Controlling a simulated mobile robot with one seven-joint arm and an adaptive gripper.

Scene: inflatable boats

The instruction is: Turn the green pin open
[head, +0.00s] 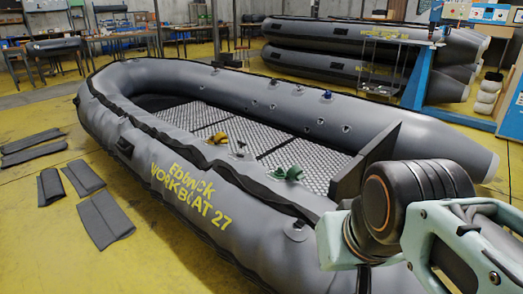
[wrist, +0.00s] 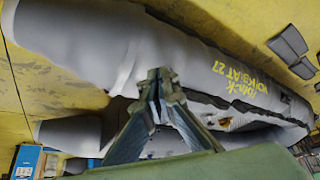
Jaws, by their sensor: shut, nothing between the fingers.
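The green pin (head: 288,173) is a small green fitting inside the grey inflatable boat (head: 240,206), by the near tube, right of the "WORKBOAT 27" lettering in the head view. Its exact turn is too small to tell. My gripper (wrist: 160,84) shows in the wrist view with its two fingers together and nothing between them. It is above the boat and apart from the pin. In the head view my arm reaches in from the right; the fingertips cannot be made out there. I cannot make out the green pin in the wrist view.
A yellow fitting (head: 217,138) sits farther left along the same tube. A dark upright board (head: 365,160) crosses the boat's right end, near my arm. Grey mats (head: 103,218) lie on the yellow floor at left. Stacked boats (head: 345,50) and a blue stand (head: 421,80) are behind.

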